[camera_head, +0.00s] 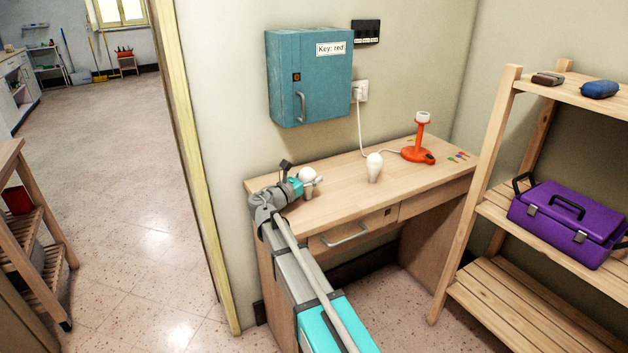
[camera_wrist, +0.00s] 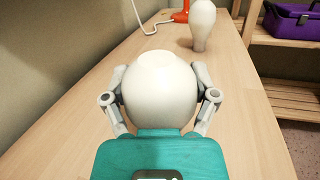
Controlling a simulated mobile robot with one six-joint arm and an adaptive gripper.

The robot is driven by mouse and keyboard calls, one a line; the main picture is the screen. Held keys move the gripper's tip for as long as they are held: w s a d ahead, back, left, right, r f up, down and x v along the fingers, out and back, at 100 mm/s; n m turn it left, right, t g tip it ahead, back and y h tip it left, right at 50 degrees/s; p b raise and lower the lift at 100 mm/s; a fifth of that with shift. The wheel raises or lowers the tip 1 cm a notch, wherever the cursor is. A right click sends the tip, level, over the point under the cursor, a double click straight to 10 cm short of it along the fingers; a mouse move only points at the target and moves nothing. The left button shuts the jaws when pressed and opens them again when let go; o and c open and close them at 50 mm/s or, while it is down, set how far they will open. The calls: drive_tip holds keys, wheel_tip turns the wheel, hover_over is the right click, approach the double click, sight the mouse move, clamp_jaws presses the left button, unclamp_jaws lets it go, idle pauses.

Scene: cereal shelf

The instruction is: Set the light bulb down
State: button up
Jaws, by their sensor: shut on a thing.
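My gripper (camera_head: 312,184) is shut on a white light bulb (camera_head: 307,175) over the left end of the wooden desk (camera_head: 335,190). In the wrist view the held bulb (camera_wrist: 158,90) fills the space between the two fingers, which press on its sides. I cannot tell whether its lower end touches the desk top. A second white bulb (camera_head: 374,166) stands upright near the middle of the desk; it also shows beyond the held one in the wrist view (camera_wrist: 203,25).
A red-orange lamp base (camera_head: 418,153) with a white cord stands at the desk's back right, beside small coloured spots. A blue key cabinet (camera_head: 309,78) hangs on the wall above. A shelf with a purple toolbox (camera_head: 568,222) is at right. The desk's front middle is clear.

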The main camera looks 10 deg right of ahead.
drive_tip(key=shift+f, duration=0.15)
drive_tip(key=o, duration=1.1)
drive_tip(key=shift+r, duration=0.2)
drive_tip(key=b+v, duration=0.1)
drive_tip(key=v, duration=1.1)
